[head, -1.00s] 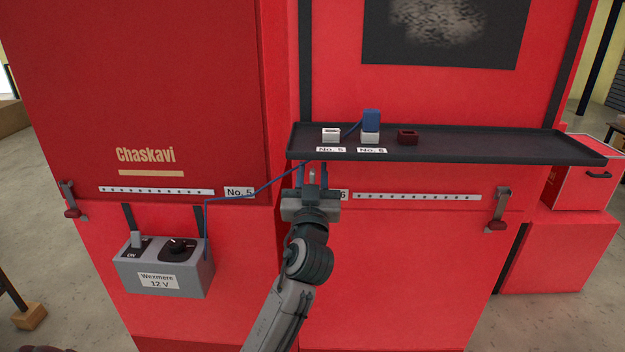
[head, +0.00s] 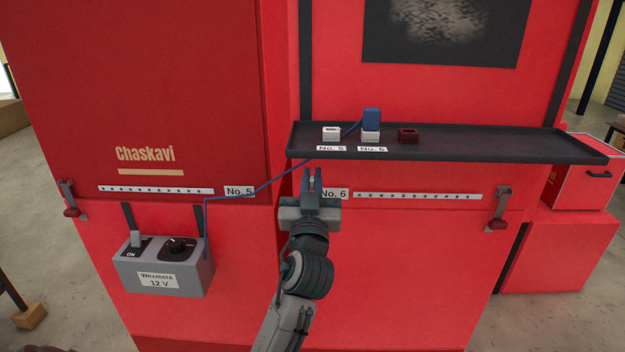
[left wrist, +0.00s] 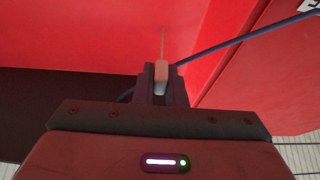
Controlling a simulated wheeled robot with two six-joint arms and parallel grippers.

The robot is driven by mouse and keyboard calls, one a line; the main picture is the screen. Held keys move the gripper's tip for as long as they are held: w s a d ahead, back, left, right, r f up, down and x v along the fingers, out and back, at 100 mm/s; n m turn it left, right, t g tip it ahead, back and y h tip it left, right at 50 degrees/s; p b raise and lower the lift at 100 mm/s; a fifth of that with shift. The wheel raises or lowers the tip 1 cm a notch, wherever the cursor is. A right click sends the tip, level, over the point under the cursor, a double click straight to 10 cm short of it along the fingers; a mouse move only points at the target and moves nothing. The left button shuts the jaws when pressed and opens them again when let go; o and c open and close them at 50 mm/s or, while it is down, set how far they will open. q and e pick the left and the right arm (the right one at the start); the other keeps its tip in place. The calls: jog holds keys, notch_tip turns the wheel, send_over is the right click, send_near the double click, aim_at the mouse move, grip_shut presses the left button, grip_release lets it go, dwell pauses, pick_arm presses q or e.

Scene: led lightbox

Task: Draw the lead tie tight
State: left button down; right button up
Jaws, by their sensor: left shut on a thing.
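My left gripper (head: 311,182) is below the front edge of the dark shelf (head: 450,150), beside the No. 6 label. It is shut on a small pale tab, which I take to be the lead tie's end (left wrist: 161,75); a thin strand runs up from it in the left wrist view. The blue lead (head: 255,190) runs from the grey Wexmere 12 V box (head: 165,270) up to the shelf's left end. In the left wrist view the lead (left wrist: 240,38) passes behind the fingers. I cannot tell how tight the tie is around it. My right gripper is not in view.
On the shelf stand a white socket (head: 331,134) at No. 5, a blue plug (head: 371,118) on a white socket at No. 6, and a dark red block (head: 408,135). Clamps (head: 499,208) sit on the red panel. The space in front of the panel's right part is clear.

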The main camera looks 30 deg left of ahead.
pick_arm(q)
jog(key=c, duration=1.5)
grip_release()
jog(key=shift+s+d+f, duration=0.3)
jog(key=shift+s, duration=0.05)
jog(key=b+v, duration=0.3)
jog(key=v, duration=0.7)
jog(key=shift+r, duration=0.1)
